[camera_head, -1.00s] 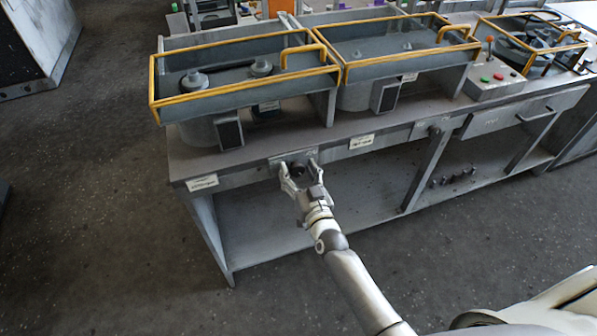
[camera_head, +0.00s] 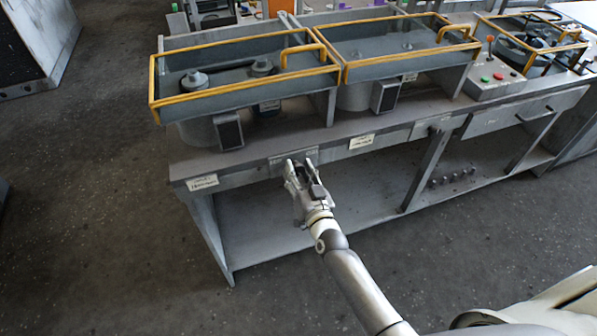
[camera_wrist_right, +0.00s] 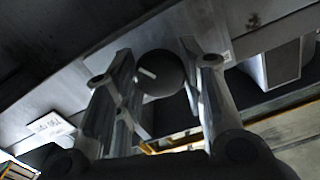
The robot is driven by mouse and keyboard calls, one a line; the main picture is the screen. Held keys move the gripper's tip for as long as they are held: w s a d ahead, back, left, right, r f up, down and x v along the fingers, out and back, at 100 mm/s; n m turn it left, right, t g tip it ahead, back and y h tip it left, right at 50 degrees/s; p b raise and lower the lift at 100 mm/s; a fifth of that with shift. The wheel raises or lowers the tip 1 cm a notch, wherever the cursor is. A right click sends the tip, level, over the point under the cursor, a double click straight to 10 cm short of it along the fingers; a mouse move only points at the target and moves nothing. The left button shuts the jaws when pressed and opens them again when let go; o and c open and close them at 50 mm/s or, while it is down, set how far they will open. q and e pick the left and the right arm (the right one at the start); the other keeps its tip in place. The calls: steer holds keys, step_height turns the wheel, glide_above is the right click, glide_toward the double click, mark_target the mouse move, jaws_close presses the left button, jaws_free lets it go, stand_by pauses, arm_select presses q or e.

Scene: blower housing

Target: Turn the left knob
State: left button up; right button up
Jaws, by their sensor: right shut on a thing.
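The left knob (camera_wrist_right: 160,73) is a round dark knob with a short white mark on its face, tilted in the right wrist view. It sits on a metal plate (camera_wrist_right: 212,45) on the bench's front edge. My right gripper (camera_head: 300,163) reaches up to that plate in the head view, where its fingers largely hide the knob. In the wrist view my right gripper (camera_wrist_right: 157,62) has one finger on each side of the knob and is shut on it. My left gripper is not in view.
The workbench (camera_head: 240,172) carries yellow-railed trays (camera_head: 243,102) and a button box (camera_head: 493,80). A second plate (camera_head: 431,127) is on the front edge further right. A drawer handle (camera_head: 536,117) sticks out at the right. The floor in front is clear.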

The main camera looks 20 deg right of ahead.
steer(key=m, duration=0.5)
steer(key=shift+m, duration=0.3)
stand_by(0.4)
steer(key=o, duration=1)
steer(key=shift+s, duration=0.15)
steer(key=s, duration=1.1)
steer(key=shift+s+d, duration=0.25)
steer(key=shift+s, duration=0.15)
